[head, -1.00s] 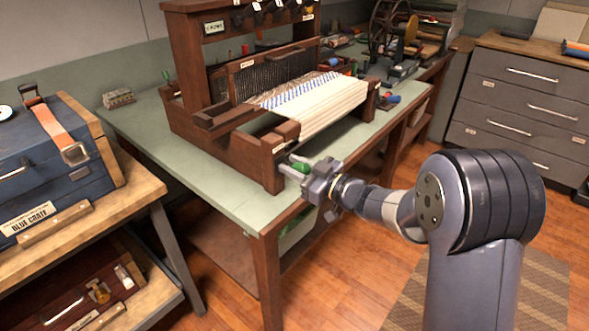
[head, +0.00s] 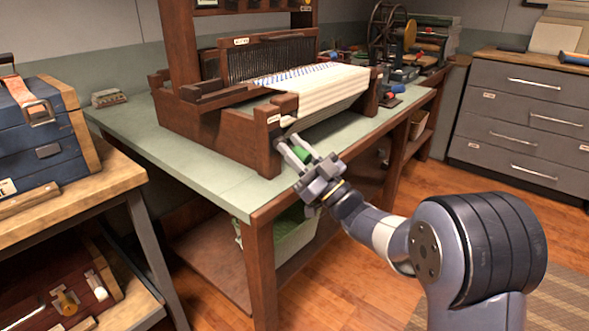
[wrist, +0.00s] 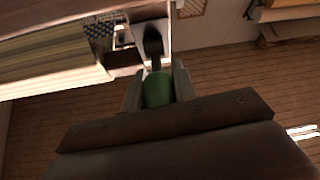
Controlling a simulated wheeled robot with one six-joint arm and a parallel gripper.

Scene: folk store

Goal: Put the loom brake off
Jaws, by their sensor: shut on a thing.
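The loom (head: 205,120) is a dark brown wooden frame on a green-topped table, with white cloth (head: 325,92) on its front. A green brake handle (head: 301,154) sticks out near the loom's front post. In the wrist view, the green handle (wrist: 158,90) lies between the two fingers, with a dark stem running beyond it towards the loom. My gripper (head: 299,150) is shut on the green handle at the front edge of the table. The far end of the brake's stem is hard to make out.
The green tabletop (head: 215,182) is bare left of the gripper. A workbench with a blue crate (head: 45,150) stands at the left. A grey drawer cabinet (head: 530,110) stands at the right. A pale green bin (head: 285,238) sits under the table.

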